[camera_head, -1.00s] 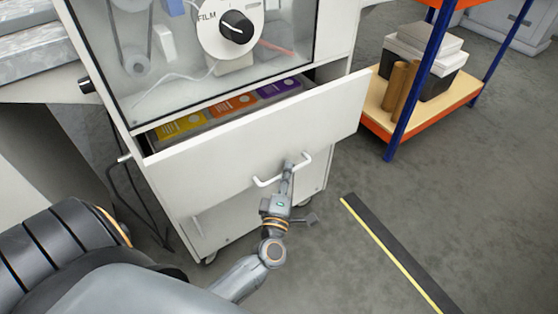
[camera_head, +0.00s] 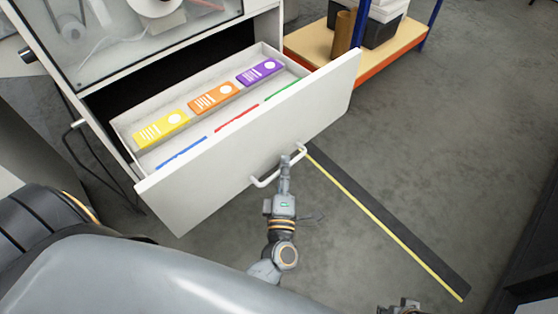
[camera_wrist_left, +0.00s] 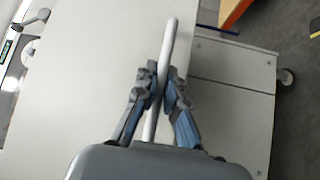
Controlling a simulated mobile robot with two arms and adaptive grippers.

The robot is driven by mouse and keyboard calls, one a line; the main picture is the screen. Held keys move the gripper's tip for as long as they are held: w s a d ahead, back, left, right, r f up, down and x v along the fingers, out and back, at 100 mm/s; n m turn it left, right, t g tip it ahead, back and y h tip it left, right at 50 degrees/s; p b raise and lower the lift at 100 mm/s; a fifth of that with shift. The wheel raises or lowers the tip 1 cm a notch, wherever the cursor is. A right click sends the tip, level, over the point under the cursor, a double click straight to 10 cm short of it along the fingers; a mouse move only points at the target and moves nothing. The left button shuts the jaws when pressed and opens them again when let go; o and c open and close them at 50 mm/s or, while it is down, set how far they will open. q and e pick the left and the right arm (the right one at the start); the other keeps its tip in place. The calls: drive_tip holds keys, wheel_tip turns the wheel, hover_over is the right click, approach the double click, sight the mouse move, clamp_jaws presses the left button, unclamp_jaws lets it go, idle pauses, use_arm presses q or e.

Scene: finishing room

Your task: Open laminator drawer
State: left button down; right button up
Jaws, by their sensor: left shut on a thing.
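The laminator drawer (camera_head: 250,135) is pulled well out of the white laminator cabinet (camera_head: 110,62). Inside it lie a yellow box (camera_head: 161,130), an orange box (camera_head: 214,96) and a purple box (camera_head: 260,71), with blue, red and green strips in front of them. The drawer front carries a white bar handle (camera_head: 266,181). My left gripper (camera_head: 285,166) is shut on this handle. In the left wrist view the fingers (camera_wrist_left: 162,88) close around the handle bar (camera_wrist_left: 169,45) from both sides. A piece at the bottom edge of the head view may be my right gripper (camera_head: 400,307); its jaws are unclear.
An orange and blue shelf (camera_head: 322,45) with a brown roll (camera_head: 343,33) and a dark bin stands behind the drawer on the right. A black and yellow floor strip (camera_head: 390,225) runs to the right of the handle. The grey floor around it is clear.

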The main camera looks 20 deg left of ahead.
use_arm(q)
drive_tip(key=shift+s+d+f, duration=0.1)
drive_tip(key=shift+s+d, duration=0.1)
drive_tip(key=shift+d, duration=0.2)
drive_tip(key=c, duration=1.4)
unclamp_jaws()
drive_tip(key=v, duration=1.2)
drive_tip(key=shift+w, duration=0.1)
